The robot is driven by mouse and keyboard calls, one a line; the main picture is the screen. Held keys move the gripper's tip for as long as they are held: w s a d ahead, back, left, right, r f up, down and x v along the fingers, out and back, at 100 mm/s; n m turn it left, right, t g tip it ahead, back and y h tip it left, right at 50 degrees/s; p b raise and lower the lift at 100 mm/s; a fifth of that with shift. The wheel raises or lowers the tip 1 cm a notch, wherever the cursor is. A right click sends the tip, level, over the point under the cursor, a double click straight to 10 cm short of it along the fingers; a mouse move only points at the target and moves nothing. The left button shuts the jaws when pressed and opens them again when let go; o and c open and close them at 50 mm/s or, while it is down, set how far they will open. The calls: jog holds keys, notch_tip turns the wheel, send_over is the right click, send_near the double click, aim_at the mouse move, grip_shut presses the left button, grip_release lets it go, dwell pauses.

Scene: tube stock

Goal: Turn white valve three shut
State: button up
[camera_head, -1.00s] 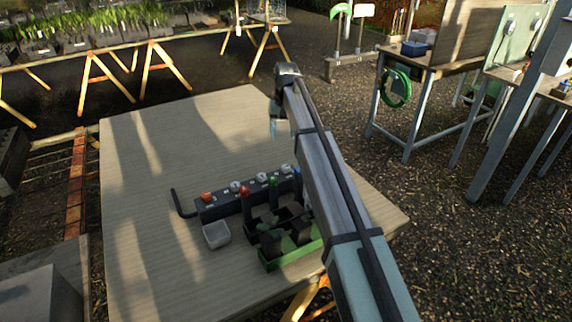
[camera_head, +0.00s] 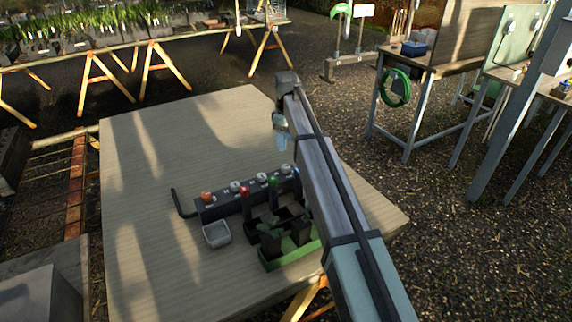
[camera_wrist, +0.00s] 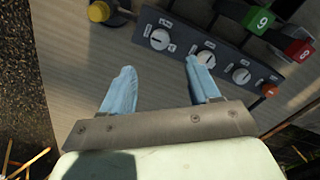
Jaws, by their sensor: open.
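A dark valve block (camera_head: 220,208) lies on the table with three white valve knobs in a row. In the head view they are a left knob (camera_head: 235,187), a middle one (camera_head: 262,178) and a right one (camera_head: 286,169). The wrist view shows the row reversed, with a left knob (camera_wrist: 159,39), a middle one (camera_wrist: 206,57) and a right one (camera_wrist: 241,75); their labels are too small to read. My gripper (camera_wrist: 160,67) is open and empty, with pale blue fingers. The left wrist-view knob appears just beyond the gap; the right fingertip overlaps the middle knob.
An orange knob (camera_head: 207,197) sits at one end of the block. A red handle (camera_head: 245,191) and a green handle (camera_head: 272,182) rise in front of it. A grey dish (camera_head: 216,234) and a green-edged tray (camera_head: 292,256) stand nearby. The table's far left is clear.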

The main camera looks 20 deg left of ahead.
aim_at(286, 166)
notch_tip(286, 166, down, 11)
dwell(0.4)
jog(key=shift+c, duration=0.3)
jog(key=c, duration=1)
